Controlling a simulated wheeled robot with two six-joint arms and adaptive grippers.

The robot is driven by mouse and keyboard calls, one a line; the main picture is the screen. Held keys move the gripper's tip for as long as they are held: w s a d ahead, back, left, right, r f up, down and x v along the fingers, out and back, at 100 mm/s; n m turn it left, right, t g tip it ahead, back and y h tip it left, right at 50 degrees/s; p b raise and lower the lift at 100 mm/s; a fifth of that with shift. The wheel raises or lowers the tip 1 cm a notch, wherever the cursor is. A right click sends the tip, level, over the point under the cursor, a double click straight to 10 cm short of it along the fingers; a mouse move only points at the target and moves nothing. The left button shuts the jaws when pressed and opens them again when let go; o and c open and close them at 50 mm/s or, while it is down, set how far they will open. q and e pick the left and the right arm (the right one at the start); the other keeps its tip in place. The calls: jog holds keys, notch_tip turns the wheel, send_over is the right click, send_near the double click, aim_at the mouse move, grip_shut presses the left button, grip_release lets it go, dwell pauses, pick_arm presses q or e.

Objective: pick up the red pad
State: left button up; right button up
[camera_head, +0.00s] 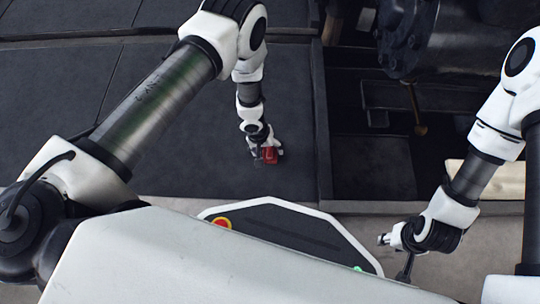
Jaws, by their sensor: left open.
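The red pad (270,155) is a small red block low over or on the dark floor panels, left of the middle of the head view. My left gripper (262,158) is right at it, with its fingers beside the pad and partly covering it. The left gripper is open; whether its fingers touch the pad is too small to tell. My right gripper (404,276) hangs at the lower right, away from the pad, and its fingers are too dark and small to read.
Dark floor panels (70,90) spread around the pad and are clear. A ledge edge (323,130) runs just right of the pad, with a recess beyond it. Dark machinery (410,40) stands at the upper right. A pale plank (500,180) lies at the right.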

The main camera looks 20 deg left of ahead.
aim_at(267, 151)
pick_arm(q)
jog(key=shift+f, duration=0.1)
grip_shut()
notch_tip(267, 151, up, 10)
jog(key=p, duration=0.6)
jog(key=shift+p, duration=0.4)
